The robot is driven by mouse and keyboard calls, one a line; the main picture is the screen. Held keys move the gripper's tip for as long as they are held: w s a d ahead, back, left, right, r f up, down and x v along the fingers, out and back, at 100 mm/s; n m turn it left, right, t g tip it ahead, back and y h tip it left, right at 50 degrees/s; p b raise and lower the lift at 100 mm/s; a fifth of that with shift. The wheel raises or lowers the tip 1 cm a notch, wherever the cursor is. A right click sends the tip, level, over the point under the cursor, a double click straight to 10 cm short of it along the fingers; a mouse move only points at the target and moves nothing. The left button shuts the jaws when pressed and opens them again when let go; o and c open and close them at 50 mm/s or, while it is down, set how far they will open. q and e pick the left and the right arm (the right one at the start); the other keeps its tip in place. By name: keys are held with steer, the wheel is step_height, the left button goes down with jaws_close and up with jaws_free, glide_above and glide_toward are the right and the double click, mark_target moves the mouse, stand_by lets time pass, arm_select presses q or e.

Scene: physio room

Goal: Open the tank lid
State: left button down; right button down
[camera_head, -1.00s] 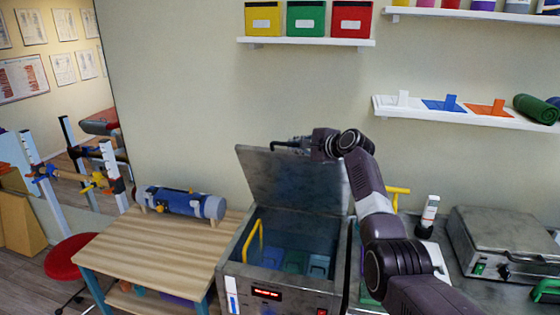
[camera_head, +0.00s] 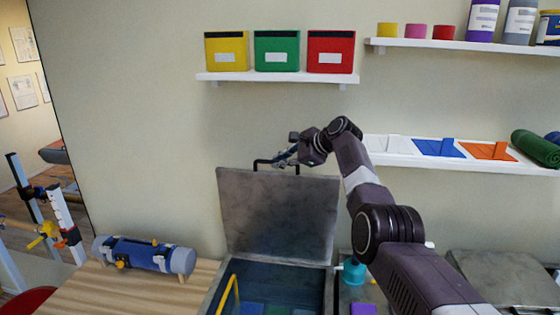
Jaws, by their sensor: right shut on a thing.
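The tank (camera_head: 212,296) is a grey metal box at the bottom centre, with its lower part cut off by the picture edge. Its lid (camera_head: 277,215) is a dark grey plate standing raised at the back edge, so the tank's top is open. A dark bar handle (camera_head: 262,163) sits on the lid's upper edge. My right gripper (camera_head: 287,160) is at this handle and shut on it, with the arm reaching in from the lower right. The fingertips are small and partly hidden against the handle. My left gripper is not in view.
A yellow handle (camera_head: 228,294) shows inside the tank. A blue roll device (camera_head: 146,255) lies on the wooden table (camera_head: 120,293) at left. A shelf with yellow, green and red boxes (camera_head: 277,51) is above the lid. Another shelf (camera_head: 400,157) is behind my arm.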

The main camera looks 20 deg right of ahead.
steer(key=shift+s+f, duration=0.1)
steer(key=shift+f, duration=0.1)
steer(key=c, duration=2)
jaws_free()
steer(key=shift+r, duration=0.1)
steer(key=v, duration=1.1)
steer(key=shift+s+d+r, duration=0.15)
steer(key=shift+s, duration=0.15)
